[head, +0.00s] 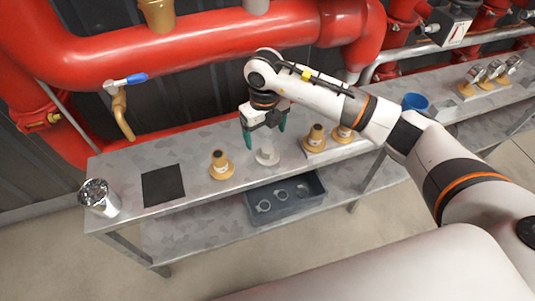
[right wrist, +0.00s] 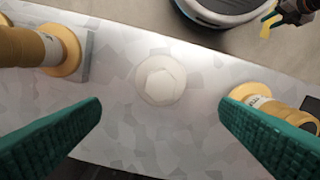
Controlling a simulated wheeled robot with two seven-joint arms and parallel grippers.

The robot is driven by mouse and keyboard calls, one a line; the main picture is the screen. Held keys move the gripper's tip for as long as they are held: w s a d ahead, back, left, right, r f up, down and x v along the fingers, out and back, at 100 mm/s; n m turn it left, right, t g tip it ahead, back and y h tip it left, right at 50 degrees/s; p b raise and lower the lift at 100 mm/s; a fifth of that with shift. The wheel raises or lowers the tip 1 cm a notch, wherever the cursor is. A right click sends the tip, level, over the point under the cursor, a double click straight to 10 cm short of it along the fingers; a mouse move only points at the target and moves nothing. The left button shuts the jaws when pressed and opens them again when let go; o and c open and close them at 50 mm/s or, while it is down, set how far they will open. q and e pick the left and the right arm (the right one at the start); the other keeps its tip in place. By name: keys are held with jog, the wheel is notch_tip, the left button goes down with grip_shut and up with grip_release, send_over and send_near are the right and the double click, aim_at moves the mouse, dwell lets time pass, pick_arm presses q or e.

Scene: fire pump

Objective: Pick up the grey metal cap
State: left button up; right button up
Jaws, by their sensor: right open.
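The grey metal cap (head: 267,155) stands on the grey metal bench between two brass fittings. In the right wrist view it is a pale round disc with a hexagonal top (right wrist: 160,80), near the picture's middle. My right gripper (head: 264,141) is over the cap, pointing down, with its green fingers apart. In the right wrist view my right gripper (right wrist: 160,108) shows nothing between its fingers, and the cap lies beyond the fingertips. A dark part with green pieces (right wrist: 288,14) at the top right may be my left gripper; it is cut off.
Brass fittings (head: 220,165) (head: 316,138) stand on either side of the cap. A black mat (head: 163,185) and a shiny cylinder (head: 99,198) are at the bench's left end. A dark bin (head: 285,217) with rings sits on the lower shelf. Red pipes (head: 190,62) run behind.

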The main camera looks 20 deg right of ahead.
aim_at(267, 148)
notch_tip(267, 148, down, 2)
jog(key=shift+f, duration=0.1)
jog(key=f, duration=0.4)
jog(key=shift+s+f, duration=0.1)
jog(key=shift+s, duration=0.3)
jog(key=shift+w+f, duration=0.1)
jog(key=shift+f, duration=0.25)
jog(key=c, duration=1.1)
jog(key=shift+r, duration=0.1)
